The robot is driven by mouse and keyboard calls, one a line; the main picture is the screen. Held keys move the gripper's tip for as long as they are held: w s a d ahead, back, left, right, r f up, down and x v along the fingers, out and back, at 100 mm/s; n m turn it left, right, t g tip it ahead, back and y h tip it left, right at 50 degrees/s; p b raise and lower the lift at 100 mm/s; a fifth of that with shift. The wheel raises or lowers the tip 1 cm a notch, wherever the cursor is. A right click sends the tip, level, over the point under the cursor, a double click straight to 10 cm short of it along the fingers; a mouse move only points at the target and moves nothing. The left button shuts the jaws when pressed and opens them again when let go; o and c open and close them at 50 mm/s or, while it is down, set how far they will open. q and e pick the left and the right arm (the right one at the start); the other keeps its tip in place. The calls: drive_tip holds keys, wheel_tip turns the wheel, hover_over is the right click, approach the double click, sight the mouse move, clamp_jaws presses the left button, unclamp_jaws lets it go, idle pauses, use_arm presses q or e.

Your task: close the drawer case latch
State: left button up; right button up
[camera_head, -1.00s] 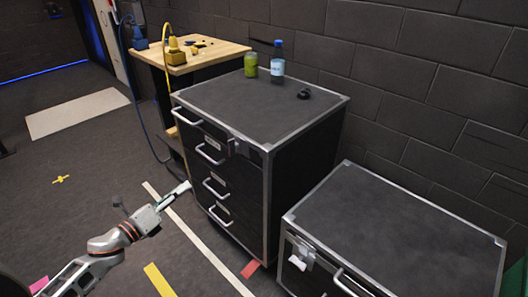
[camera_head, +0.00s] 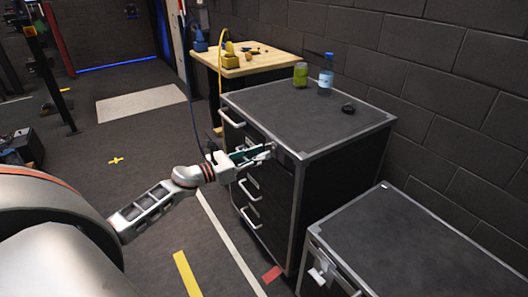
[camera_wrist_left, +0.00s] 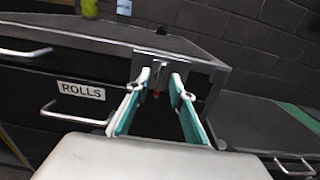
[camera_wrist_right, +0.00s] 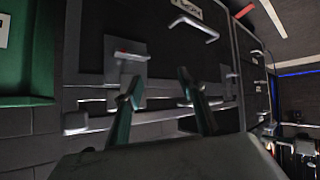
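The black drawer case (camera_head: 310,110) with metal edges stands mid-view, with several drawers and pale handles on its front. Its small grey latch (camera_wrist_left: 160,72) is near the top front corner, right of the drawer labelled ROLLS (camera_wrist_left: 80,90); a small red spot shows below it. My left gripper (camera_head: 266,152) is at this corner; in the left wrist view its teal fingers (camera_wrist_left: 165,78) are apart, one on each side of the latch. Contact cannot be told. My right gripper (camera_wrist_right: 157,92) is open and empty, facing a dark case front with a grey latch plate (camera_wrist_right: 126,70).
A lower black case (camera_head: 430,240) stands at the front right. A green can (camera_head: 300,74), a blue-capped bottle (camera_head: 326,76) and a small black object (camera_head: 348,108) sit on the drawer case. A wooden table (camera_head: 255,64) is behind. The floor at left is mostly clear.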

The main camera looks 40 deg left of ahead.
use_arm(q)
drive_tip(key=shift+x, duration=1)
use_arm(e)
drive_tip(key=shift+s+d+f, duration=0.15)
drive_tip(key=shift+s+f, duration=0.1)
drive_tip(key=shift+s, duration=0.1)
use_arm(q)
drive_tip(key=shift+s, duration=0.1)
clamp_jaws()
use_arm(e)
drive_tip(key=shift+w+r, duration=0.15)
drive_tip(key=shift+r, duration=0.1)
